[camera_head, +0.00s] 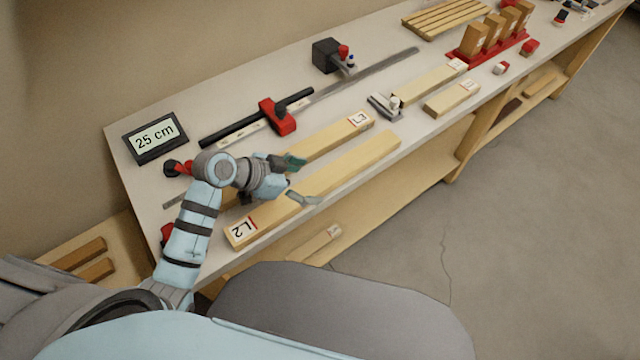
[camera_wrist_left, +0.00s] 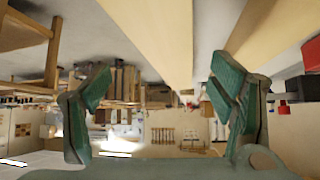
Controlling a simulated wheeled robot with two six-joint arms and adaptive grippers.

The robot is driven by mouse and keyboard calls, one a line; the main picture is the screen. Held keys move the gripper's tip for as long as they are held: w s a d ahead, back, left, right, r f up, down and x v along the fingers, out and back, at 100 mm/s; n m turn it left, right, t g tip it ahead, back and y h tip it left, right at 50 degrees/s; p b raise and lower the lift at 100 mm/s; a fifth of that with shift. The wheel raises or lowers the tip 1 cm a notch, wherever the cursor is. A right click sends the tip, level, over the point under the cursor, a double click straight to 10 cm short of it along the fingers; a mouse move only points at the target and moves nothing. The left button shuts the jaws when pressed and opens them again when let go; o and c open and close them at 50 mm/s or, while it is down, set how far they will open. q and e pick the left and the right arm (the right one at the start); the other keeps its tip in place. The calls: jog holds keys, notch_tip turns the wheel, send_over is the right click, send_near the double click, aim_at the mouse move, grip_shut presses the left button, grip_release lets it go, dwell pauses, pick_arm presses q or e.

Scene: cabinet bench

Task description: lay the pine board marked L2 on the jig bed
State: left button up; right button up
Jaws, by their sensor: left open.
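The pine board marked L2 (camera_head: 345,172) lies flat along the front edge of the bench, its label at the near left end. My left gripper (camera_head: 300,181) is open over this board, its fingers to either side of it in the picture; they do not visibly touch it. In the left wrist view, a long board, apparently L2 (camera_wrist_left: 155,40), runs between the open fingers (camera_wrist_left: 160,95). The board marked L3 (camera_head: 335,137) lies behind L2, partly hidden by my gripper. I cannot tell for certain which part is the jig bed. My right gripper is not in view.
A black rail with a red stop (camera_head: 277,117) lies behind the boards, near a display reading 25 cm (camera_head: 155,137). A dark block (camera_head: 328,54) stands farther back. Shorter boards (camera_head: 452,98), a grey metal tool (camera_head: 384,106) and a red rack (camera_head: 490,48) are to the right.

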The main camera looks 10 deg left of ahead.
aim_at(320, 180)
pick_arm(q)
jog(key=x, duration=0.3)
jog(key=w+x, duration=0.1)
jog(key=x, duration=0.1)
jog(key=shift+w+a, duration=0.1)
jog(key=shift+a, duration=0.2)
jog(key=shift+s+r, duration=0.15)
jog(key=shift+s, duration=0.2)
jog(key=c, duration=0.3)
jog(key=shift+s, duration=0.1)
jog(key=c, duration=0.7)
grip_shut()
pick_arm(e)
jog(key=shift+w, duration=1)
